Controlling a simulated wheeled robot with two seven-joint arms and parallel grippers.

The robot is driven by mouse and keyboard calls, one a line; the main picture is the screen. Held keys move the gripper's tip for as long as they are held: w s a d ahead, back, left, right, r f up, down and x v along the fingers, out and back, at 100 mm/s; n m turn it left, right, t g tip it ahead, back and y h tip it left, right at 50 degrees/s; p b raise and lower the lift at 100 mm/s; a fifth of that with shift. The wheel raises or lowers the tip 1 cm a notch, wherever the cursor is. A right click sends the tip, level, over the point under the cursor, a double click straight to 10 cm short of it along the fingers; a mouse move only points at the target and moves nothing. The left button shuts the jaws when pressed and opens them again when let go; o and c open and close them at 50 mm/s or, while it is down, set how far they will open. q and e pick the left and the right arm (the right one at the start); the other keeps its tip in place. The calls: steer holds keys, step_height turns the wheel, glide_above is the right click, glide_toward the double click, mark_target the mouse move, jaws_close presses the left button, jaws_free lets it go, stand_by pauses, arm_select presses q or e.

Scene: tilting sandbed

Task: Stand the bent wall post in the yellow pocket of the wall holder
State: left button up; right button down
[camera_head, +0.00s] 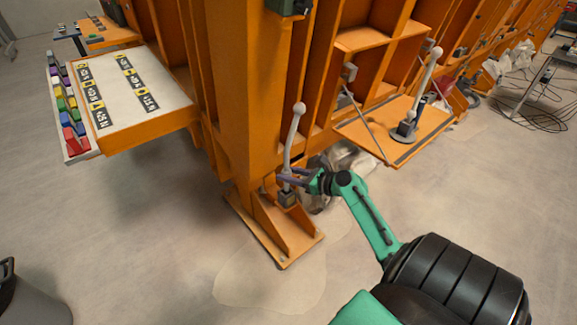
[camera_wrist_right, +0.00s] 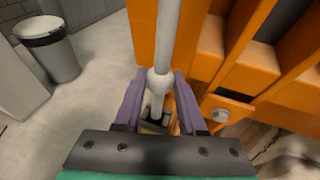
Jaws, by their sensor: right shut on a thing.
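The bent wall post (camera_head: 293,135), pale grey with a round knob on top, stands nearly upright in front of the orange column. My right gripper (camera_head: 291,178) is shut on its lower part. In the right wrist view the post (camera_wrist_right: 166,40) runs between the purple fingers of my right gripper (camera_wrist_right: 160,98), with a ball-shaped bulge at the fingers. A dark grey block, seemingly the wall holder (camera_head: 287,198), sits below at the column's foot. It also shows past the fingers (camera_wrist_right: 153,127). I cannot make out a yellow pocket or whether the post's lower end is inside. My left gripper is not in view.
A similar grey post (camera_head: 430,70) stands in a dark base on an orange shelf (camera_head: 372,133) at the right. A white-topped board (camera_head: 150,75) with labels juts out at the left. A crumpled pale bag (camera_head: 350,160) lies behind my gripper.

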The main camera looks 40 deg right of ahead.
mark_target(289, 188)
steer(key=shift+f+b, duration=1.45)
steer(key=shift+f, duration=1.75)
jaws_free()
step_height(289, 188, up, 8)
steer(key=p, duration=0.9)
steer(key=shift+r, duration=0.15)
steer(key=shift+f, duration=0.2)
